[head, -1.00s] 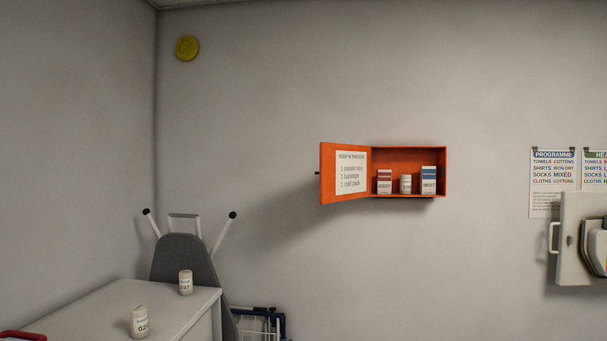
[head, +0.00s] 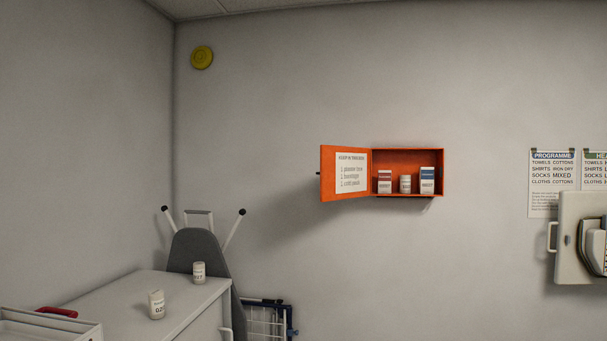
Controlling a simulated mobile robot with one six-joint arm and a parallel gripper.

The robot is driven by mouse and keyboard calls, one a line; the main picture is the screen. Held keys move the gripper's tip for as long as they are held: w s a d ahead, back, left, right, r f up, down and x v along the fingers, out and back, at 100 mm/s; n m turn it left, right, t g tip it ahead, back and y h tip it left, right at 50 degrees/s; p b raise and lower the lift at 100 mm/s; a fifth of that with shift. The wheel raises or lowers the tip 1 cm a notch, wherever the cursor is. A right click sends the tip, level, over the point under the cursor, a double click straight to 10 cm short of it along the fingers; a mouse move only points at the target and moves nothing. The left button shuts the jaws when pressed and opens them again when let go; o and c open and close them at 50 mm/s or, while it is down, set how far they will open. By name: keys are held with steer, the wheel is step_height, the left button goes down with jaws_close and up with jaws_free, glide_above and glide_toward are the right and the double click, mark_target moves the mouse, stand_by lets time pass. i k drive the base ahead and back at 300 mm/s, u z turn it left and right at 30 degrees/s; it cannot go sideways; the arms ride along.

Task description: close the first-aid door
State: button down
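The orange first-aid box (head: 408,149) hangs on the back wall, right of the picture's middle. Its door (head: 331,175) is hinged on the left and stands wide open, swung out to the left. A white list is stuck on the door's inner face, and a small dark knob or handle shows at its left edge. Inside the box stand a red-and-white carton (head: 384,182), a small white jar (head: 405,184) and a blue-and-white carton (head: 427,181). My gripper is not in view.
At lower left is a white-topped unit (head: 190,293) with two white jars on it, a tray (head: 50,325) and something red (head: 57,311). A folded ironing board (head: 196,250) leans behind. A wall-mounted cream holder (head: 580,237) is at right. The wall around the box is clear.

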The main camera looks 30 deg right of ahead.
mark_target(344, 171)
steer(key=z, duration=0.15)
steer(key=i, duration=0.95)
steer(key=u, duration=0.1)
